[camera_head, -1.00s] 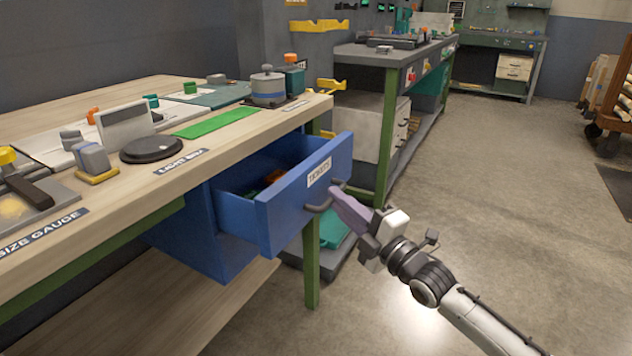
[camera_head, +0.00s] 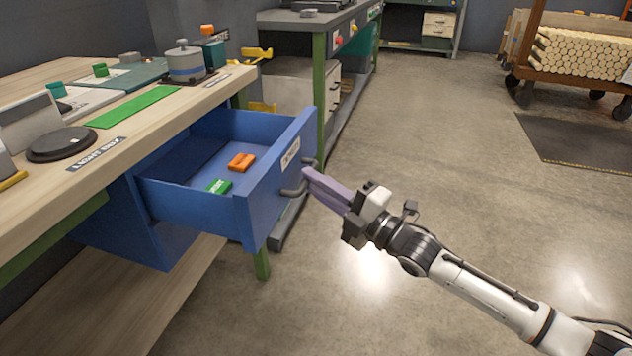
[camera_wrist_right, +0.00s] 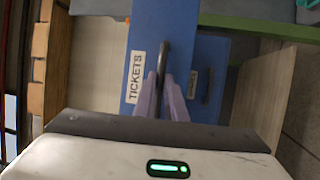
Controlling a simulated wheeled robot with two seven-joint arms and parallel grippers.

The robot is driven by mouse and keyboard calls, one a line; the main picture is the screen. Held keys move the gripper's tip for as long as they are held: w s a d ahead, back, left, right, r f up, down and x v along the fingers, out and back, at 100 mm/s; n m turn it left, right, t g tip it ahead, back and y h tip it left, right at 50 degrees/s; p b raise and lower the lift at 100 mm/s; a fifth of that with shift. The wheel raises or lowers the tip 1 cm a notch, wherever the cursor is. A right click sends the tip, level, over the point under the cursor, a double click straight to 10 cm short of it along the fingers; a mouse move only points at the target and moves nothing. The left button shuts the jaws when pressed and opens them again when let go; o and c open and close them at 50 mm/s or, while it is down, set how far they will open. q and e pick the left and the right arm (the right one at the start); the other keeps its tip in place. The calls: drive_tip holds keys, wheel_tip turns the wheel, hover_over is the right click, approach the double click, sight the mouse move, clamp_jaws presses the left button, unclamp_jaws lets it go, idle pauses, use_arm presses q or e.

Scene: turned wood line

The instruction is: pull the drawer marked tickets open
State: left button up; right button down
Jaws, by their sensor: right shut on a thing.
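The blue drawer (camera_head: 262,205) marked TICKETS stands well out from under the wooden bench in the head view. Its label (camera_head: 290,153) is on the front panel, and the label reads TICKETS in the wrist view (camera_wrist_right: 136,77). A dark bar handle (camera_head: 296,190) is on the front. My right gripper (camera_head: 308,180) has its purple fingers shut on the handle; in the wrist view the fingers (camera_wrist_right: 166,95) lie on both sides of the handle (camera_wrist_right: 163,62). An orange block (camera_head: 241,162) and a green block (camera_head: 219,186) lie inside the drawer. My left gripper is not in view.
The bench top (camera_head: 118,145) holds a black round disc (camera_head: 61,144), a green strip (camera_head: 135,107) and a grey pot (camera_head: 185,62). A second bench (camera_head: 318,20) stands behind. The floor to the right is open, with a dark mat (camera_head: 580,142) and a loaded cart (camera_head: 580,55) farther back.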

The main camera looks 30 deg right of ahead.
drive_tip(key=c, duration=1.8)
unclamp_jaws()
